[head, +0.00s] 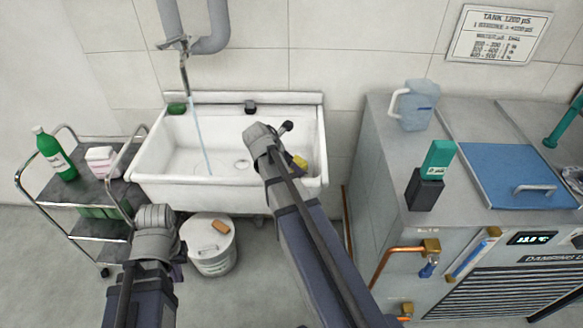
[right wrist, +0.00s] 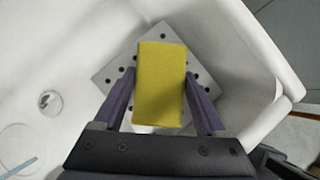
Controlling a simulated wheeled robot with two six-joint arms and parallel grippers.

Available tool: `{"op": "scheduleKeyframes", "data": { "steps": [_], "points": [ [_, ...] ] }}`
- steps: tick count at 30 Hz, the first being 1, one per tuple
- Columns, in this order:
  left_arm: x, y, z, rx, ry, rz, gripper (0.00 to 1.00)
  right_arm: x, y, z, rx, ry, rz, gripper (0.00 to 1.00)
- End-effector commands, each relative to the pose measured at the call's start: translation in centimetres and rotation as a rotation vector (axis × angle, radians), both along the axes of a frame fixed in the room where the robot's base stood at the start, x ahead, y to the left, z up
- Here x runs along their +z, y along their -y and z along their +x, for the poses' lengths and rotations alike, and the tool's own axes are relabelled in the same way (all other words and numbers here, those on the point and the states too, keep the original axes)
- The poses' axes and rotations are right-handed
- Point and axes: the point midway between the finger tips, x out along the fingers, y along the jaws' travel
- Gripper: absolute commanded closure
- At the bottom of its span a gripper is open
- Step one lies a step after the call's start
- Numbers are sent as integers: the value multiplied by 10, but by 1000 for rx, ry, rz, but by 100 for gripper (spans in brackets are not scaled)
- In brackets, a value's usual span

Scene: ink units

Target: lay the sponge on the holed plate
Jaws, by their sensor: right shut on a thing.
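The yellow sponge (right wrist: 160,85) is between the two fingers of my right gripper (right wrist: 161,112) in the right wrist view, and the fingers are shut on it. A grey holed plate (right wrist: 114,76) lies behind the sponge in the white sink (head: 165,150). The sponge covers the plate's middle; I cannot tell whether they touch. In the head view a yellow bit of the sponge (head: 300,162) shows beside my right arm, which hides the plate and most of the gripper. My left gripper (head: 178,262) is low at the left, in front of the sink; its fingers are unclear.
Water runs from the tap (head: 184,60) into the sink's left half, clear of the sponge. A lidded white bucket (head: 213,257) with an orange block (head: 220,227) on it stands below. A cart (head: 85,188) is at left, a grey machine (head: 385,165) at right.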

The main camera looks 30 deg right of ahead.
Motion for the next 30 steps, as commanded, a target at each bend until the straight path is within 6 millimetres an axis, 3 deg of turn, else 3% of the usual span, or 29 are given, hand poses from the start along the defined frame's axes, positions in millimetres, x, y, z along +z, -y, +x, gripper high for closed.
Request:
{"op": "scheduleKeyframes", "data": {
  "steps": [5,6,12,22,30],
  "points": [
    [-5,0,0,0,0,0,100,-5,0,0,0,0,0,70],
    [-3,0,0,0,0,0,100,-3,0,0,0,0,0,22],
    [-3,0,0,0,0,0,100,-3,0,0,0,0,0,0],
    [3,0,0,0,0,0,100,3,0,0,0,0,0,0],
    [43,0,0,0,0,0,100,43,-22,-6,2,0,1,0]
  ]
}}
